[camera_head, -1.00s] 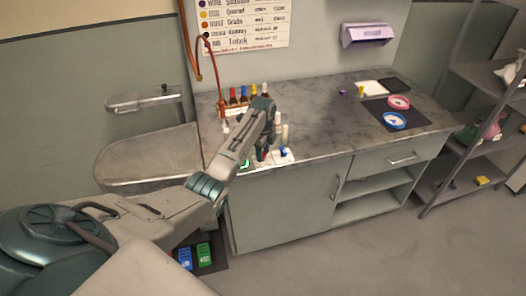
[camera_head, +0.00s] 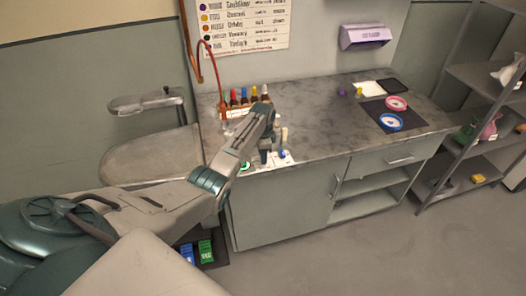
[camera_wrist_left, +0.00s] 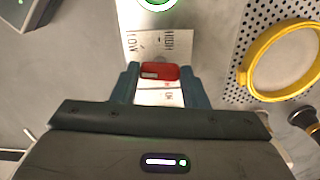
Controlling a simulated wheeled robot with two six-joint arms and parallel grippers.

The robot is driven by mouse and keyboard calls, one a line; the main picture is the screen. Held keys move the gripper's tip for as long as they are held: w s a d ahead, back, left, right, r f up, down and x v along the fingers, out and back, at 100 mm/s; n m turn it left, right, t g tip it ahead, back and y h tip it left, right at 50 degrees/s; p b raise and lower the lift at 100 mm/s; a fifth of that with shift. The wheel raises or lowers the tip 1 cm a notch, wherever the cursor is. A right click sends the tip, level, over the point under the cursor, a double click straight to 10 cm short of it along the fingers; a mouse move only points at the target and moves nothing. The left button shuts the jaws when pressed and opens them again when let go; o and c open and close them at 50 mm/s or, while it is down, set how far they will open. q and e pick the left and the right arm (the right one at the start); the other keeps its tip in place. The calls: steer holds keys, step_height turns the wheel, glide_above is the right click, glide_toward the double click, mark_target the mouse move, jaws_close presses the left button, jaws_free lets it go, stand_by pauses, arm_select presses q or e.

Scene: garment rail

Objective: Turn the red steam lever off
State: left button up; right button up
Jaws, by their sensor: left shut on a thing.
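The red steam lever (camera_wrist_left: 160,71) shows in the left wrist view as a short red handle with a pale mark. It lies over a white label plate (camera_wrist_left: 160,43) with upside-down lettering that includes HIGH and LOW. My left gripper (camera_wrist_left: 160,78) has its two fingers on either side of the lever and is shut on it. In the head view my left gripper (camera_head: 265,156) is at the front edge of the counter, over the white plate. It hides the lever there. My right gripper is not in view.
A green-lit ring (camera_wrist_left: 158,3) is beyond the label. A yellow ring (camera_wrist_left: 281,60) lies on a perforated panel at right. Several bottles (camera_head: 244,97) stand behind my gripper on the counter (camera_head: 325,115). Pink (camera_head: 397,103) and blue (camera_head: 391,122) round items lie to the right.

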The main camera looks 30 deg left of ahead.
arm_select(q)
steer(key=shift+r+n, duration=0.1)
steer(key=shift+n, duration=0.5)
steer(key=o, duration=1)
step_height(320, 180, up, 11)
steer(key=b, duration=0.2)
steer(key=shift+b, duration=0.3)
